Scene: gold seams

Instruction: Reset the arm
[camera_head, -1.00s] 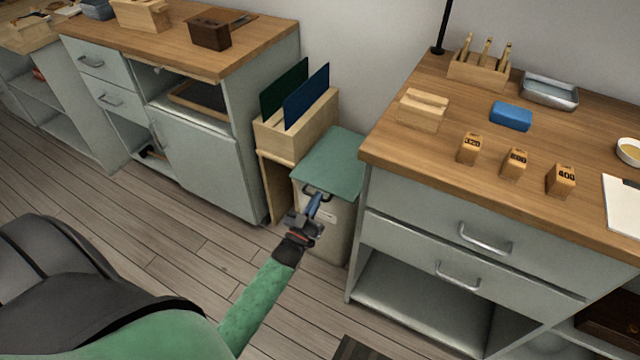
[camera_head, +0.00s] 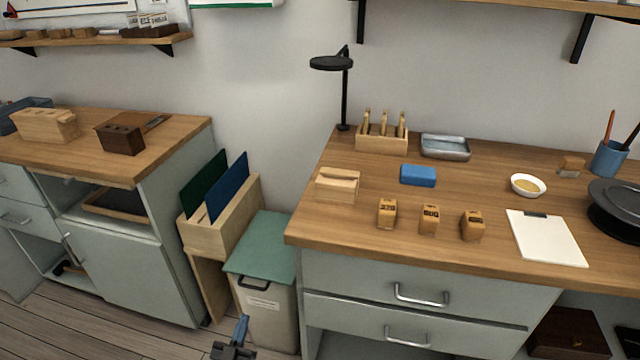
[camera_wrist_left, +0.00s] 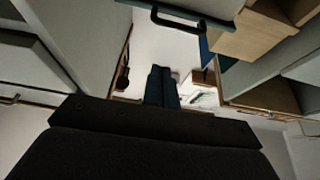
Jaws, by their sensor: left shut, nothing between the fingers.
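My left gripper (camera_head: 238,338) shows at the bottom edge of the head view, in front of the lidded bin and below the workbench top. Its fingers are shut and hold nothing. In the left wrist view the closed fingers (camera_wrist_left: 161,87) point away from the dark wrist body, with nothing between them. Most of my left arm is below the head view. My right gripper is in neither view.
A bin with a green lid (camera_head: 262,245) stands between the left cabinet (camera_head: 130,255) and the right workbench (camera_head: 470,185). A wooden rack (camera_head: 215,235) holds upright panels beside it. The workbench carries three small wooden blocks, a blue block (camera_head: 418,175) and a clipboard (camera_head: 546,238).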

